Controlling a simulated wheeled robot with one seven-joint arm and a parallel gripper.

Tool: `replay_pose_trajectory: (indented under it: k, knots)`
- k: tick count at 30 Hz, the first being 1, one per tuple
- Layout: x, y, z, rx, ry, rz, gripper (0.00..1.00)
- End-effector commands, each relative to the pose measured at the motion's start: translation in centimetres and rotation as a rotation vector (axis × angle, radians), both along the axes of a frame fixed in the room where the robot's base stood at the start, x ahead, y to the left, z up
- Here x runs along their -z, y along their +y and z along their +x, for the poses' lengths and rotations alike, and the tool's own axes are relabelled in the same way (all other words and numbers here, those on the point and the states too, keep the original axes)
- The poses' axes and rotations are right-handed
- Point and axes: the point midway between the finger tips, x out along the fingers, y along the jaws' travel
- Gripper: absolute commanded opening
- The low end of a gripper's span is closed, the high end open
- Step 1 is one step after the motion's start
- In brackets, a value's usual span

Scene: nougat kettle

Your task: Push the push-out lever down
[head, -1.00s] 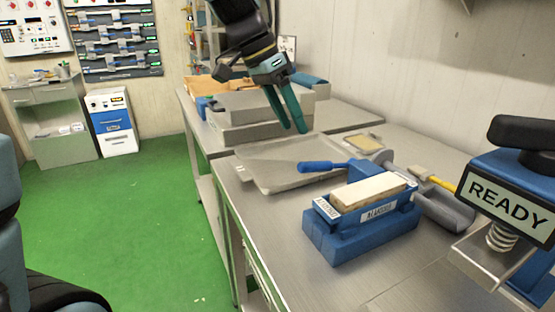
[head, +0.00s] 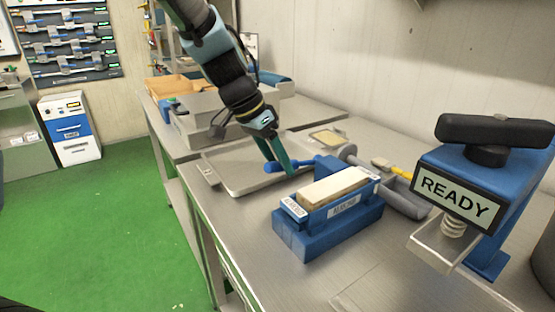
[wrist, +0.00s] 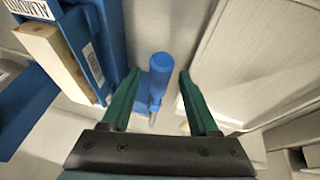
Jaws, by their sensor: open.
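The push-out lever has a blue handle (head: 304,162) that sticks out to the left from the blue mould (head: 327,241) on the steel table. The mould holds a pale block (head: 335,187) and carries name labels. My gripper (head: 280,172) points down at the handle's free end, with its dark green fingers overlapping the handle in the head view. In the wrist view the blue handle (wrist: 160,75) lies between the two spread fingers (wrist: 158,75), with gaps on both sides. Nothing is gripped. Whether a finger touches the handle cannot be told.
A flat metal tray (head: 232,183) lies behind the lever. A blue press with a READY sign (head: 452,194) and black handle stands at the right. The table's front left area (head: 240,235) is clear.

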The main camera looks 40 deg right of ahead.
Motion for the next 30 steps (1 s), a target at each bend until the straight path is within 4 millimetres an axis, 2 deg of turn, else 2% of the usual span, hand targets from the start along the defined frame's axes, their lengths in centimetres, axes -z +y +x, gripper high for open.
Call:
replay_pose_trajectory:
  k: [4,20,30]
  knots:
    - [-0.01,0.01,-0.01,0.000,0.000,0.000,0.60]
    - [-0.04,0.03,0.01,0.000,0.000,0.000,0.00]
    - [-0.05,0.03,0.02,0.000,0.000,0.000,0.00]
